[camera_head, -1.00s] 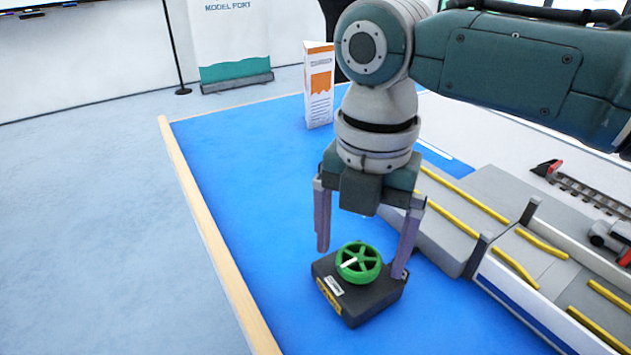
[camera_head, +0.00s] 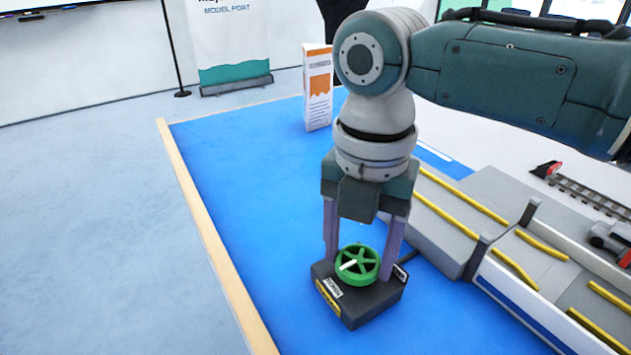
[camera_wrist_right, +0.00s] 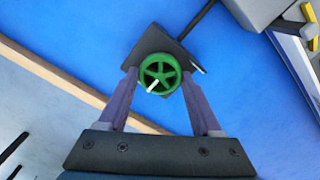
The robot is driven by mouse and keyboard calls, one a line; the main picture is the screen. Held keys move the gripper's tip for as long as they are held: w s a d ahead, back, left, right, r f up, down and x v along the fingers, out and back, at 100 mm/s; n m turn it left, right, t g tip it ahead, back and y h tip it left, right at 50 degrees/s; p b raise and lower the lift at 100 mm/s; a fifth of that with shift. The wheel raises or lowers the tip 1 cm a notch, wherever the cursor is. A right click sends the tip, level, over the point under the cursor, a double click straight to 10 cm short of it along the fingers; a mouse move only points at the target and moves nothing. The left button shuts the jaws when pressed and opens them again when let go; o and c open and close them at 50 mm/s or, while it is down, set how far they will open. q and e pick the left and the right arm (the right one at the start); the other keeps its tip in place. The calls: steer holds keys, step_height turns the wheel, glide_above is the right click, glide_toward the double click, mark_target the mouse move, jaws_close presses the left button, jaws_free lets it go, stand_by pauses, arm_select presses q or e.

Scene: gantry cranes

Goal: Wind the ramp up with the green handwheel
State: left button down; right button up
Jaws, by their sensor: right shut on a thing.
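The green handwheel (camera_head: 357,264) lies flat on top of a dark box (camera_head: 362,303) on the blue table. It has several spokes and a white mark on one side. My right gripper (camera_head: 360,262) points down over the box, shut on the handwheel with one finger on each side of its rim. In the right wrist view the handwheel (camera_wrist_right: 160,74) sits between the two purple fingers. The ramp (camera_head: 525,262), grey with yellow strips, appears to be part of the low structure at the right. My left gripper is not in view.
A white and orange leaflet stand (camera_head: 318,88) stands behind the arm. A dark cable runs from the box towards the grey structure. A toy track (camera_head: 590,190) lies at the right. The blue surface (camera_head: 235,170) left of the box is clear, edged by a wooden rim (camera_head: 215,240).

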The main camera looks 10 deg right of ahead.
steer(key=shift+c, duration=0.9)
